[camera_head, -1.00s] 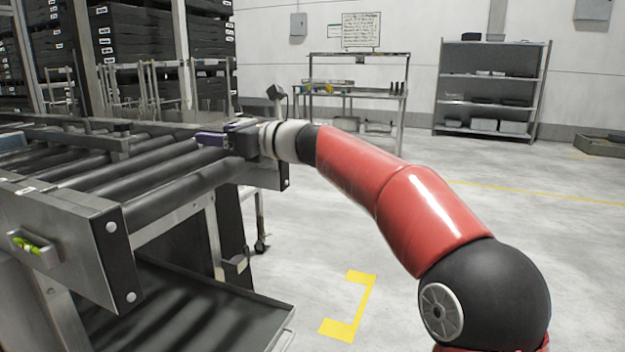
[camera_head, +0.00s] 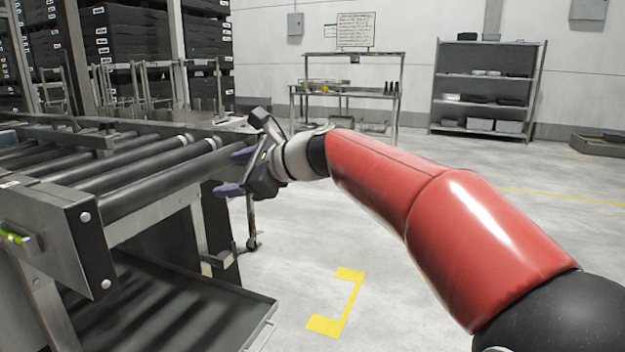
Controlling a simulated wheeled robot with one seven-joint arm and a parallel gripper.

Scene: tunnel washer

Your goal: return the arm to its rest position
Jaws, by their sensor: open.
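My red arm (camera_head: 400,195) reaches from the lower right toward the upper left, bent at its middle. My gripper (camera_head: 236,172) is at its far end, pointing left. Its two purple fingers are spread apart with nothing between them. It is in the air just off the right end of the roller conveyor (camera_head: 75,228), apart from the rollers as far as I can tell.
A dark tray (camera_head: 175,325) sits low under the conveyor. Racks of black crates (camera_head: 135,40) stand at the back left. A workbench (camera_head: 345,90) and a grey shelf unit (camera_head: 487,88) stand at the back. The floor right of the conveyor is clear, with a yellow corner mark (camera_head: 340,305).

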